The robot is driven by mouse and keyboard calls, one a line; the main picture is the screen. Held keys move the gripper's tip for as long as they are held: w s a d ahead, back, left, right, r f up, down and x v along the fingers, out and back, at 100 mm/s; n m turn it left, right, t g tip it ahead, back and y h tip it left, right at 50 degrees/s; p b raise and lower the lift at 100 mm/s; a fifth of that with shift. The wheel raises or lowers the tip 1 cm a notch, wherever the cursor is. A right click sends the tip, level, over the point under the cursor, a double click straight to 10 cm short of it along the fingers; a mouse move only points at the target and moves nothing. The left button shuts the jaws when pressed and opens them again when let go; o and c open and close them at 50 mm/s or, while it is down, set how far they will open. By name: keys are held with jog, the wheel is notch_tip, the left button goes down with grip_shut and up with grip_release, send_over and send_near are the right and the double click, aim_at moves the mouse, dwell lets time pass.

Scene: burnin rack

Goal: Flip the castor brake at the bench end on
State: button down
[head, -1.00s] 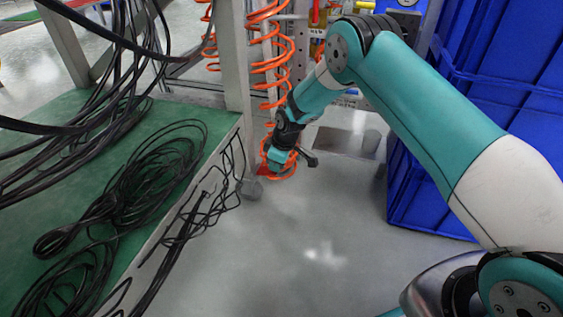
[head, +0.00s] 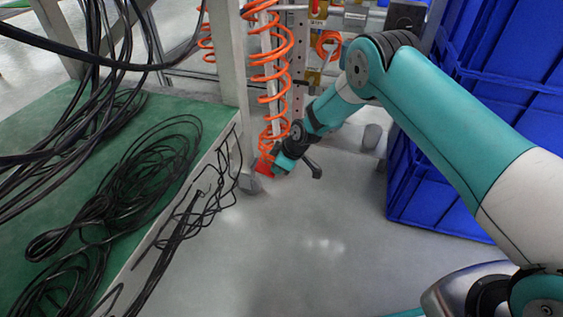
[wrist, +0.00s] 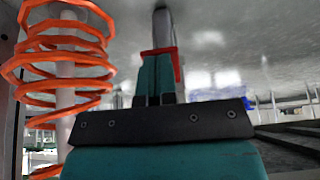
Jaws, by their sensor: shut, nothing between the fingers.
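The grey castor (head: 248,182) stands on the floor under the bench's end leg. Its red brake tab (head: 265,167) sticks out to the right, towards my gripper. My gripper (head: 280,166) is shut and empty, low over the floor, right beside the red tab. In the wrist view my shut teal fingers (wrist: 158,80) point at the red tab (wrist: 178,66), which shows just past their tips, with a grey part (wrist: 162,28) beyond. I cannot tell whether the fingers touch the tab or exactly how it is tilted.
An orange coiled hose (head: 270,70) hangs close behind my gripper and fills the left of the wrist view (wrist: 60,65). Black cables (head: 130,180) lie on the green bench top (head: 75,120) and hang over its edge. Blue crates (head: 480,130) stand right. The front floor is clear.

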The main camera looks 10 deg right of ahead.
jog(key=shift+d+f, duration=0.1)
jog(key=shift+f, duration=0.15)
jog(key=shift+r, duration=0.15)
dwell(0.3)
jog(key=d+p+v, duration=0.1)
jog(key=p+v, duration=0.8)
jog(key=v, duration=0.4)
jog(key=shift+s+d, duration=0.2)
jog(key=shift+s, duration=0.15)
